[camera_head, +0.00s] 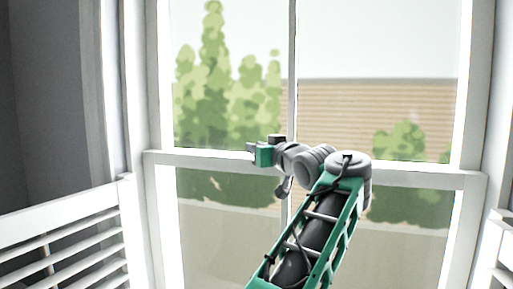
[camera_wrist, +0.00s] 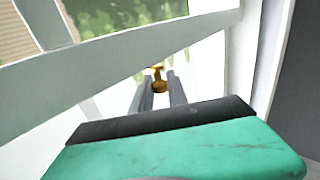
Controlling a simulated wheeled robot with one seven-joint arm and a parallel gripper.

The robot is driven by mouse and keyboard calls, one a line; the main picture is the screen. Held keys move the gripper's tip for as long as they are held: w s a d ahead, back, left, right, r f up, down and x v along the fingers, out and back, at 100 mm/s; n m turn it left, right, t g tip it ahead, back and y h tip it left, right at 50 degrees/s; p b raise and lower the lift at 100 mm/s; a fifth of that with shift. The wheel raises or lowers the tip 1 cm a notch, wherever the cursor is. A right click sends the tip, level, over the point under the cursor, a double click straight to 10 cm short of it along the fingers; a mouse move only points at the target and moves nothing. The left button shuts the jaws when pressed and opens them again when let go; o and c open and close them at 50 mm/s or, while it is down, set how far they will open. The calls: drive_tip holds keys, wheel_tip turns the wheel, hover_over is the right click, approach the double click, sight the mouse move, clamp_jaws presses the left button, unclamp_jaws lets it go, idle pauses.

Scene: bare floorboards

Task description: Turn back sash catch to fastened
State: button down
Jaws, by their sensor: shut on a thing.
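The sash catch (camera_wrist: 158,84) is a small brass-coloured piece by the white meeting rail (camera_wrist: 130,55) in the wrist view. My gripper (camera_wrist: 160,78) has its two dark fingers on either side of the catch and is shut on it. In the head view my gripper (camera_head: 262,146) is at the meeting rail (camera_head: 410,173), left of the centre bar. The catch is hidden there behind my gripper and wrist. Which way the catch is turned is hard to tell.
White louvred shutters stand at the lower left (camera_head: 70,240) and at the right edge (camera_head: 503,250). The window frame (camera_head: 140,90) rises on both sides. A vertical glazing bar (camera_head: 292,70) is behind my wrist. Trees and a brick wall show outside.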

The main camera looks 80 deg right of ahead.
drive_tip(key=c, duration=1.3)
unclamp_jaws()
drive_tip(key=b+v, duration=0.2)
drive_tip(key=v, duration=0.6)
